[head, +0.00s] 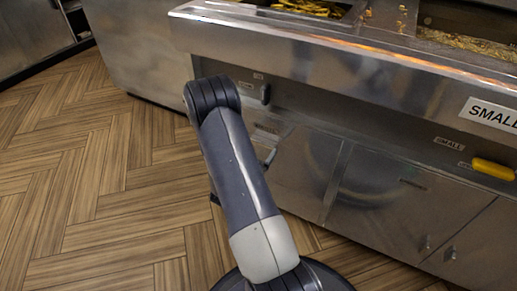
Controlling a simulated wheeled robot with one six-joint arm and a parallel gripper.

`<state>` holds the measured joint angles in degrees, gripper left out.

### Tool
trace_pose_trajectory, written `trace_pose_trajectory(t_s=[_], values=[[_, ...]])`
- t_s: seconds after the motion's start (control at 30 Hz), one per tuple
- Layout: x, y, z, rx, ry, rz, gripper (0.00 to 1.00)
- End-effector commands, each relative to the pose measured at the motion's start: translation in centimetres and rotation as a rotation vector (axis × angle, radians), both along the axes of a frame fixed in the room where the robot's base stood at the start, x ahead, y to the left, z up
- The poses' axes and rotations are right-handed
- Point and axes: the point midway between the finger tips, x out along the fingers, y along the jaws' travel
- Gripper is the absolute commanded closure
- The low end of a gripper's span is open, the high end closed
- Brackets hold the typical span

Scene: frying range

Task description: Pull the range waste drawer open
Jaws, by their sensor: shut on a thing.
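The metal frying range (300,62) fills the upper right of the head view, with cabinet fronts (305,165) below its counter.
A dark handle or switch (265,94) sits on the upper panel. A yellow handle (493,169) and a "SMALL" sign (490,114) are at the right. Fried food (310,8) lies in the top trays. The wood-pattern floor (95,190) at left is clear.

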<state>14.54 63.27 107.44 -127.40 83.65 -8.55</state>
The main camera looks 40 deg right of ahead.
Motion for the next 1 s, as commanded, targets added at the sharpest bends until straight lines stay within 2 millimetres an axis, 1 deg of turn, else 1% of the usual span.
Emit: trace_pose_trajectory(t_s=[0.03,0.07,0.1,0.13,0.27,0.3,1.0], values=[[0.1,0.1,0.4,-0.003,-0.027,-0.013,0.52],[-0.1,0.7,0.4,-0.003,-0.027,-0.012,0.54],[-0.4,1.4,0.3,-0.003,-0.029,-0.013,0.87],[-0.4,1.1,0.4,-0.003,-0.031,-0.017,0.90],[-0.4,1.1,0.4,-0.003,-0.029,-0.017,1.00],[-0.4,1.1,0.4,-0.003,-0.027,-0.017,0.96],[-0.5,1.3,0.3,-0.002,-0.024,-0.015,0.38]])
